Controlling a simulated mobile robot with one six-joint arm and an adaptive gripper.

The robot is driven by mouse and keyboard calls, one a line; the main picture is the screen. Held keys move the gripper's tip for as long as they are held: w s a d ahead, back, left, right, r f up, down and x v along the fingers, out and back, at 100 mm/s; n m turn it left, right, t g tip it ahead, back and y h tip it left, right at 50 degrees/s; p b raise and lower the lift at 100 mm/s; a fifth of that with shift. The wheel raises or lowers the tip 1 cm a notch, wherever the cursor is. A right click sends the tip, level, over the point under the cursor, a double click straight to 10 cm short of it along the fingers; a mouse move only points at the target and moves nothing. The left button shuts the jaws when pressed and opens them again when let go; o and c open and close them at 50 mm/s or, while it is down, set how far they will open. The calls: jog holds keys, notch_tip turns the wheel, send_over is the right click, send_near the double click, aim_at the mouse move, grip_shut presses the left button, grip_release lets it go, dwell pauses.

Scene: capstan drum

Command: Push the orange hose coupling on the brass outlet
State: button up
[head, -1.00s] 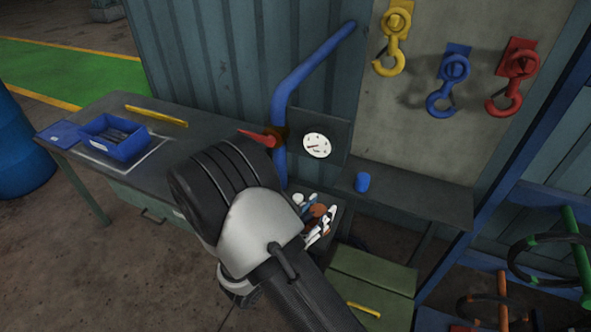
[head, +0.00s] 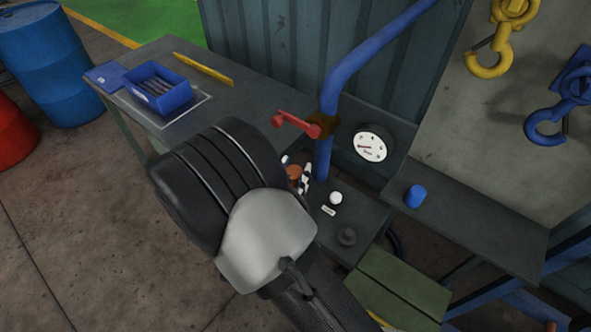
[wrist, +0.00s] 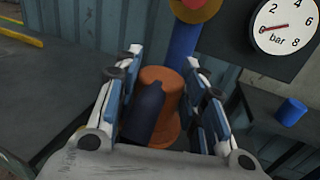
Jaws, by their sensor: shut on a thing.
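The orange hose coupling (wrist: 160,80) sits between the two fingers of my gripper (wrist: 162,70) in the wrist view. The gripper is shut on it. A dark blue rounded piece (wrist: 145,108) lies in front of the coupling's left side. In the head view a small part of the coupling (head: 294,172) shows by the fingers (head: 296,175), beside the foot of the blue pipe (head: 323,158). I cannot make out the brass outlet as a separate part. The coupling may hide it, and I cannot tell whether they touch.
A red lever (head: 296,124) on a brownish valve body and a round gauge (head: 370,146) are close by. A white knob (head: 336,198) and a black knob (head: 347,236) sit on the low shelf. A blue cup-like piece (head: 415,195) stands right. A blue bin (head: 153,88) is on the bench.

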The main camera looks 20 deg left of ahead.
aim_at(294, 191)
jog(key=shift+w+f+b, duration=0.1)
jog(key=shift+f+b, duration=2.2)
jog(key=shift+f, duration=0.75)
jog(key=shift+f+b, duration=0.35)
jog(key=shift+f, duration=0.1)
jog(key=o, duration=1.3)
jog(key=s, duration=0.4)
jog(key=s+a, duration=0.1)
jog(key=s, duration=0.7)
jog(key=shift+a, duration=0.15)
